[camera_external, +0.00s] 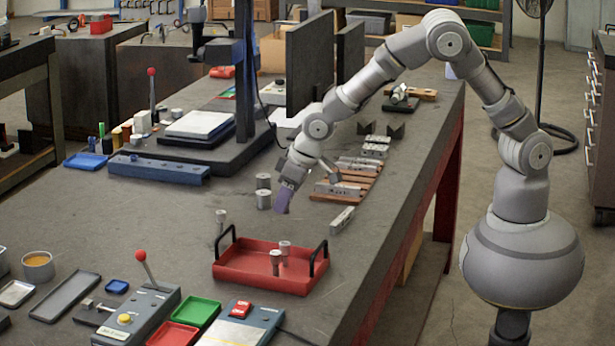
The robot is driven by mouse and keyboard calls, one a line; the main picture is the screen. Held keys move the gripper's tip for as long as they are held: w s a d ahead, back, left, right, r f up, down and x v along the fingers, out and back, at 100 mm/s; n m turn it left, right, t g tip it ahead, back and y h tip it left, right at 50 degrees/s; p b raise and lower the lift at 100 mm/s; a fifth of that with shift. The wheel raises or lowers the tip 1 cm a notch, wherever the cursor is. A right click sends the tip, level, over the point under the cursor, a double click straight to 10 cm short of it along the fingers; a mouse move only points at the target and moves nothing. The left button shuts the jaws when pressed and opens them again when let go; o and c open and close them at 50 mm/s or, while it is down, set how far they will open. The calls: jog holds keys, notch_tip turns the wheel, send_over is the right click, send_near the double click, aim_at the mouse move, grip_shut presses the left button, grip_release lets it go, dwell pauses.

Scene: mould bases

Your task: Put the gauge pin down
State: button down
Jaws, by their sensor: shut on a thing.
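My gripper (283,204) points down over the bench, behind the red tray, with its fingers closed. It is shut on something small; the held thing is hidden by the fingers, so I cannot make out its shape. Two grey pins with wider heads, one in front (275,261) and one behind (285,250), stand upright in the red tray (240,272). I cannot tell which is the gauge pin.
Two short grey cylinders (263,191) stand just left of my gripper. A metal bar (342,219) and wooden boards with metal blocks (343,190) lie to the right. The tray has raised black handles (319,258). Bare bench lies left of the tray.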

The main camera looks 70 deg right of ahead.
notch_tip(320, 180, up, 3)
jog(key=n+p, duration=0.1)
jog(key=n, duration=0.1)
send_over(249, 263)
jog(key=s, duration=0.2)
jog(key=shift+y, duration=0.3)
jog(key=f+b, duration=0.2)
jog(key=f, duration=0.8)
jog(key=shift+w+f, duration=0.2)
jog(key=shift+f, duration=0.2)
jog(key=c, duration=0.9)
grip_release()
jog(key=shift+r, duration=0.15)
